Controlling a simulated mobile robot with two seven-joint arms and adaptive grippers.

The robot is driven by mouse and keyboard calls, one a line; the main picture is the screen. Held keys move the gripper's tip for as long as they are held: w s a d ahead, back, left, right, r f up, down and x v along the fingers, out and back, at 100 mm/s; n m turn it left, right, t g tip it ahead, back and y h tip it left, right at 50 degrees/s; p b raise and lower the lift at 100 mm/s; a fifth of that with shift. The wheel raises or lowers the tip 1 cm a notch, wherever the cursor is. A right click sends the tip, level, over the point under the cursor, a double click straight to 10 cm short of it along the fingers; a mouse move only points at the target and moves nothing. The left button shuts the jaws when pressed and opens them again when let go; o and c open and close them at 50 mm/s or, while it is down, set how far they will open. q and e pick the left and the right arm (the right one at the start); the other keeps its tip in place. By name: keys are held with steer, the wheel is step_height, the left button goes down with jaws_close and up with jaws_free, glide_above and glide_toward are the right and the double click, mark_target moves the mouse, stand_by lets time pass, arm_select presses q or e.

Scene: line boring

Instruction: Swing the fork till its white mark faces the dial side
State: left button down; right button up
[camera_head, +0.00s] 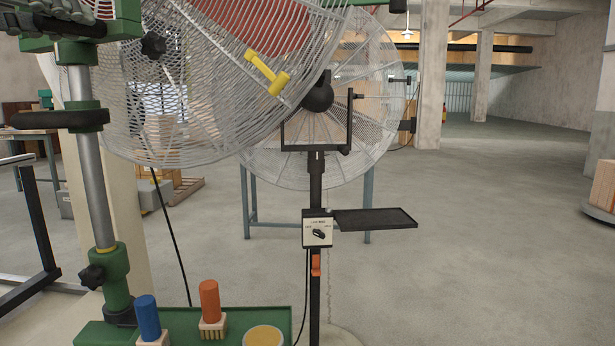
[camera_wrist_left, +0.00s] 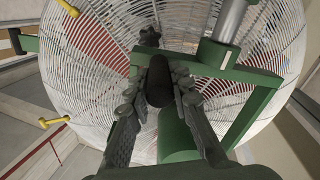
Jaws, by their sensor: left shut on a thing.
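A green fork (camera_head: 124,20) shows at the top left, above a steel post on a green stand, beside a large wire-caged fan (camera_head: 200,90). In the left wrist view its green bars (camera_wrist_left: 240,74) cross in front of the cage. My left gripper (camera_head: 70,28) is at the top left edge; in the wrist view its fingers (camera_wrist_left: 160,80) are closed around a black grip (camera_wrist_left: 159,92) by the fork. A white box with a black dial (camera_head: 318,232) is on the black pole right of centre. My right gripper is out of view.
A second caged fan (camera_head: 375,85) with a black yoke stands behind. A black tray (camera_head: 375,218) sticks out right of the dial box. Blue (camera_head: 147,318) and orange (camera_head: 209,301) cylinders stand at the front near a green tray. Open floor lies to the right.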

mark_target(107, 26)
arm_select(q)
steer(key=shift+d, duration=0.15)
steer(key=shift+w, duration=0.1)
steer(key=shift+w+d+r+n+y+p, duration=0.25)
steer(key=shift+d+n+y+p, duration=0.2)
steer(key=shift+n+y+p, duration=0.6)
steer(key=shift+w+d+f+n+t+y+p, duration=0.25)
steer(key=shift+w+d+y, duration=0.2)
steer(key=shift+y, duration=0.4)
steer(key=shift+w+d+n+y, duration=0.55)
steer(key=shift+n+y, duration=0.15)
steer(key=shift+y, duration=0.4)
steer(key=c, duration=1.4)
jaws_free()
steer(key=shift+a, duration=0.1)
steer(key=shift+o, duration=0.2)
